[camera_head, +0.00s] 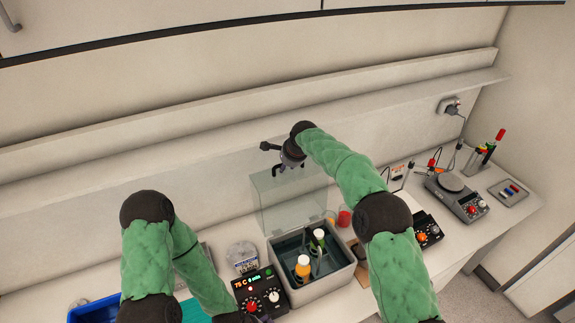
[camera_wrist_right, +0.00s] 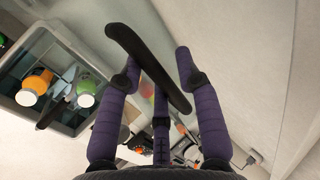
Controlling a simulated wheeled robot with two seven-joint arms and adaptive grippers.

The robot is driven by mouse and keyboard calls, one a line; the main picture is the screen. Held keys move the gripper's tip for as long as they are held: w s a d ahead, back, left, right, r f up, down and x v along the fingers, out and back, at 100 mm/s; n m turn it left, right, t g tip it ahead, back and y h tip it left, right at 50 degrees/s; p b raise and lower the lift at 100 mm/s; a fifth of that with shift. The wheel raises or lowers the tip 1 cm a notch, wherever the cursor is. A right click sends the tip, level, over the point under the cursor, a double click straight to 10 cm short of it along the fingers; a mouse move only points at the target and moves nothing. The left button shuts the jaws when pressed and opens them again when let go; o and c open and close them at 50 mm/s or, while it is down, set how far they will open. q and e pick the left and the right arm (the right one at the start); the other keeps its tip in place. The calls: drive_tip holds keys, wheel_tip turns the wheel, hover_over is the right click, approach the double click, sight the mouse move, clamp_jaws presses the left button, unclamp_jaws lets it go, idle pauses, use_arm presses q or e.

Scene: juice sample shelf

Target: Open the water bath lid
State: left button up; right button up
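The water bath (camera_head: 343,277) is a light box with its top uncovered. Its clear lid (camera_head: 285,205) stands upright at the back edge, and the bath's inside also shows in the right wrist view (camera_wrist_right: 52,80). My right gripper (camera_head: 290,167) is at the lid's upper edge. In the wrist view its purple fingers (camera_wrist_right: 157,62) are spread apart, with a long black bar (camera_wrist_right: 135,52), seemingly the lid handle, crossing in front of them. The fingers do not look closed on it. My left arm hangs at the lower left; its gripper is mostly cut off at the bottom edge.
A clear round container (camera_head: 242,258) is behind that.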

drive_tip(key=shift+w+d+r, duration=0.25)
drive_tip(key=shift+w+r, duration=0.05)
drive_tip(key=shift+r, duration=0.25)
drive_tip(key=shift+s+d+r, duration=0.1)
drive_tip(key=shift+d+r, duration=0.05)
drive_tip(key=shift+r, duration=0.4)
drive_tip(key=s+v, duration=0.1)
drive_tip(key=v, duration=0.9)
drive_tip(key=shift+f, duration=0.2)
drive_tip(key=shift+f, duration=0.1)
